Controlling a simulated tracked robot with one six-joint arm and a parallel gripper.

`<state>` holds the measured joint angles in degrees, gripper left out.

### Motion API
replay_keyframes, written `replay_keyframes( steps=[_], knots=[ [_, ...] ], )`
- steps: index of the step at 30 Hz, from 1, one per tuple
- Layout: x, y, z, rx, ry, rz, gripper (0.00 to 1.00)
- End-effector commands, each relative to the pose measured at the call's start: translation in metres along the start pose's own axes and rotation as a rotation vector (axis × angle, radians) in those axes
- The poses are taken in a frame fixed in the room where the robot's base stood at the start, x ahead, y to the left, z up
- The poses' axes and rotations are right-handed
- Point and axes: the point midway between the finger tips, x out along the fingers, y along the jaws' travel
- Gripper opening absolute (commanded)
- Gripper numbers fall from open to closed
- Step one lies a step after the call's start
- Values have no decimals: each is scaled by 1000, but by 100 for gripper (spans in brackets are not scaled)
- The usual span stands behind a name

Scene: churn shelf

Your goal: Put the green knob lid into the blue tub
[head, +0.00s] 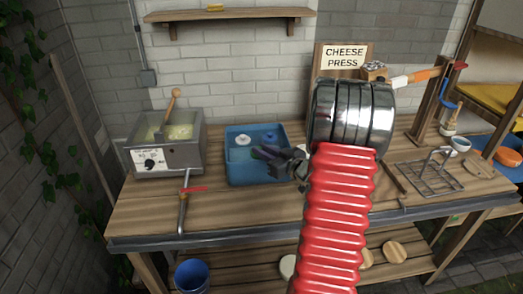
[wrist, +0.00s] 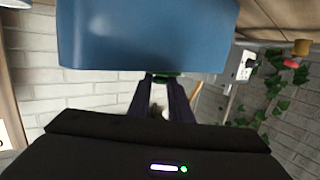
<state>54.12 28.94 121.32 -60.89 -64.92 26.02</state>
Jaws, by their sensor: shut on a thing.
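The blue tub (head: 232,176) stands on the wooden bench in the head view, left of my red arm. A white round piece (head: 242,140) and a small blue piece (head: 271,140) lie in it. My gripper (head: 262,152) reaches from the right over the tub's right part. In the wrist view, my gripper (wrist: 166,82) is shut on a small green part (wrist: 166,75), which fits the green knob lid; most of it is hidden. A large blue surface (wrist: 145,40), likely the tub, fills the top of that view. The lid's height above the tub floor cannot be told.
A grey vat (head: 165,150) with a wooden-handled tool stands left of the tub. A wire stand (head: 435,172) and a small bowl (head: 460,144) are at the right. A blue bucket (head: 192,277) is below the bench.

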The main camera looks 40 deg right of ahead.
Motion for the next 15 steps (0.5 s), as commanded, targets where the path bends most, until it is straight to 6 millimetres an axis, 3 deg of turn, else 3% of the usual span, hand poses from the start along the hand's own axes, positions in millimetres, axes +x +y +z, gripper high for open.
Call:
replay_keyframes(
  steps=[2, 3, 10, 15],
  knots=[
    [0, 0, 0, 0, 0, 0, 0],
    [0, 0, 0, 0, 0, 0, 20],
    [0, 0, 0, 0, 0, 0, 36],
    [0, 0, 0, 0, 0, 0, 37]
  ],
)
